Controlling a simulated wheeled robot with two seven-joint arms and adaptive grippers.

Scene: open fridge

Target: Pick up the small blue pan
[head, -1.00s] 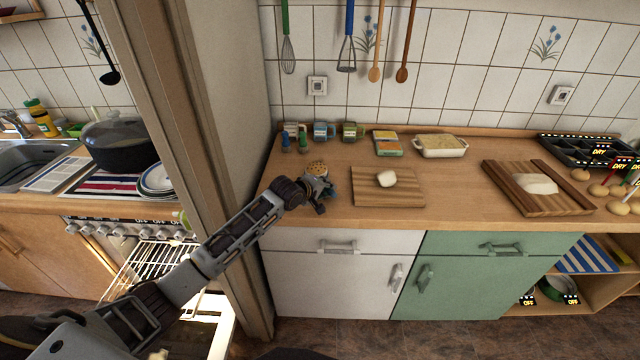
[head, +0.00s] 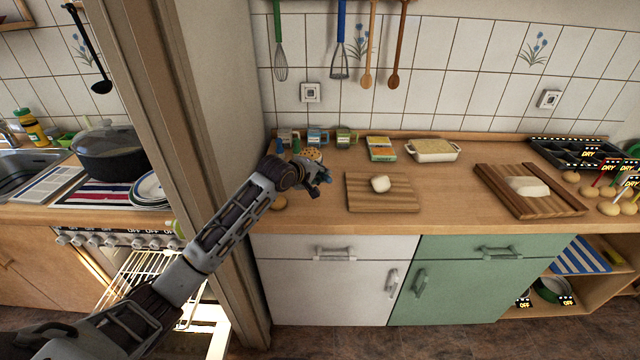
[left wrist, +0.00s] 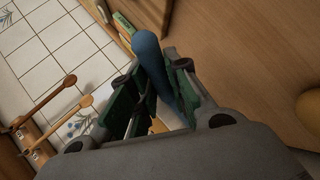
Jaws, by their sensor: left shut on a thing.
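My left gripper (head: 316,174) is over the wooden counter, left of the cutting board with the white lump. In the left wrist view, the gripper (left wrist: 152,88) is shut on a smooth blue handle-like part (left wrist: 147,52) with a rounded end, which I take for the small blue pan. The handle slants between the two dark green finger pads. In the head view only a small bit of blue (head: 325,178) shows at the fingertips. The pan's body cannot be made out in either view. My right gripper is not in view.
A cutting board (head: 352,203) is just right of the gripper. Mugs (head: 318,136) and a speckled round thing (head: 311,154) stand behind it. A wall panel (head: 222,110) rises close to my left arm.

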